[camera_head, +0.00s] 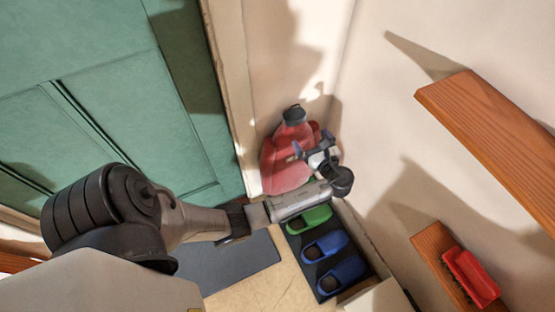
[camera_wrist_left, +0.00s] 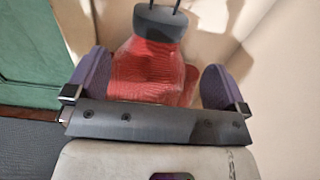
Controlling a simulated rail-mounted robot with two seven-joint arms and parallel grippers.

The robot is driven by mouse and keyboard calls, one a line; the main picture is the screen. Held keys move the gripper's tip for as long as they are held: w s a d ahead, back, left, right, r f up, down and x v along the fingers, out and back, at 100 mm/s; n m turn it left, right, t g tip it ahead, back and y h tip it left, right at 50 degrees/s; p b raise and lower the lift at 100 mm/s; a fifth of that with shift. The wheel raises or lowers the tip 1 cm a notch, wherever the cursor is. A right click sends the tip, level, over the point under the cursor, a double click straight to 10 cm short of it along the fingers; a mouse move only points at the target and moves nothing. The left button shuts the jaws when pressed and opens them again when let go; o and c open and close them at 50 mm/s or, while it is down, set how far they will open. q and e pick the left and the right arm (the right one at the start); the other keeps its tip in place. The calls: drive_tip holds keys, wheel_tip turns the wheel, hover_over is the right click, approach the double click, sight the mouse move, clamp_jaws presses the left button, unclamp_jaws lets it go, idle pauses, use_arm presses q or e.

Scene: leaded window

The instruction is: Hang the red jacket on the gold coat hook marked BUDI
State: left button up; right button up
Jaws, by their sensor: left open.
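The red jacket (camera_head: 281,172), with a dark grey collar part on top, is upright in the corner beside the green door. It also shows in the left wrist view (camera_wrist_left: 148,75), where a thin dark loop rises from its collar. My left gripper (camera_head: 313,147) is open in front of the jacket. In the wrist view its two purple fingers stand apart on either side of the jacket, and I see no grip on it. The gripper and wrist hide part of the jacket. No gold hook or BUDI label shows. My right gripper is out of view.
Green and blue shoes (camera_head: 325,247) stand on a dark tray below my left wrist. A grey mat (camera_head: 240,268) lies by the green door (camera_head: 120,120). Wooden shelves (camera_head: 490,140) jut from the right wall; the lower one bears a red brush-like thing (camera_head: 470,277).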

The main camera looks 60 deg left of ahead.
use_arm(q)
drive_tip(key=s+d+f+n+t+h, duration=0.1)
drive_tip(key=s+d+f+n+h, duration=0.35)
drive_tip(key=s, duration=0.25)
drive_tip(key=s+d+f+n+t+h, duration=0.2)
drive_tip(key=s+d+f+n+h, duration=0.25)
drive_tip(key=s, duration=0.25)
drive_tip(key=s+d+r+n+h, duration=0.3)
drive_tip(key=s+d+n+h, duration=0.3)
drive_tip(key=s+d, duration=0.5)
drive_tip(key=d+h, duration=0.1)
drive_tip(key=h, duration=0.1)
drive_tip(key=shift+s+n+t+h, duration=0.3)
drive_tip(key=shift+h, duration=0.1)
drive_tip(key=shift+r, duration=0.1)
